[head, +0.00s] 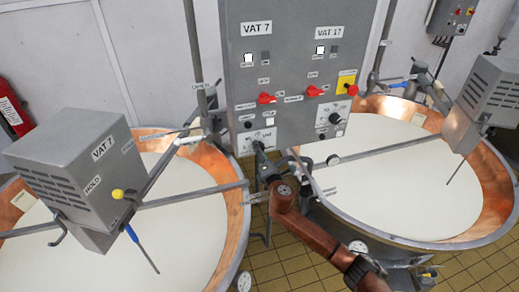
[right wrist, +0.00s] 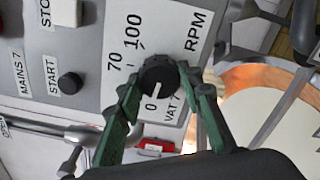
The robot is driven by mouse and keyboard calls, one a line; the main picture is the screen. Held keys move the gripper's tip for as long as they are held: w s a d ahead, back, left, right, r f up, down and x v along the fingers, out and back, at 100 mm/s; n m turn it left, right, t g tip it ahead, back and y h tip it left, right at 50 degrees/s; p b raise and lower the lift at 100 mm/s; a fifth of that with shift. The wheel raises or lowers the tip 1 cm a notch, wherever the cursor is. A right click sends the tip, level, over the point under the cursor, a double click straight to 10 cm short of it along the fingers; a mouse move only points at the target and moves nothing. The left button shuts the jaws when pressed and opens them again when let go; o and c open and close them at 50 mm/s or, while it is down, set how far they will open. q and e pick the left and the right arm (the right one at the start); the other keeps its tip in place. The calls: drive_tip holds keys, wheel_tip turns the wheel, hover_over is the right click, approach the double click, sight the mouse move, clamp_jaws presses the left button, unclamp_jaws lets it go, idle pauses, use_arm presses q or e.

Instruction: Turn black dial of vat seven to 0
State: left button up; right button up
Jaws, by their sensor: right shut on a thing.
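The black dial of vat seven (right wrist: 158,74) sits on a white scale plate (right wrist: 172,28) marked 0, 70, 100 and RPM. The dial's white mark lies on its lower side, toward the printed 0. My right gripper (right wrist: 165,88) has its two green fingers shut on the dial, one on each side. In the head view, my right gripper (head: 262,158) reaches up to the dial at the lower left of the grey control panel (head: 288,60), under the VAT 7 label. The dial is small and partly covered there. My left gripper is not in view.
A black START button (right wrist: 70,83) is close to the dial. Red switches (head: 266,98) are higher on the panel, and a second black dial (head: 336,118) is under VAT 17. Copper vats stand left (head: 228,215) and right (head: 492,190), with metal bars across them.

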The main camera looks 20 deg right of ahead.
drive_tip(key=shift+n, duration=0.5)
drive_tip(key=shift+f, duration=0.15)
drive_tip(key=o, duration=1.1)
drive_tip(key=shift+a, duration=0.1)
drive_tip(key=s, duration=1.2)
drive_tip(key=shift+d, duration=0.25)
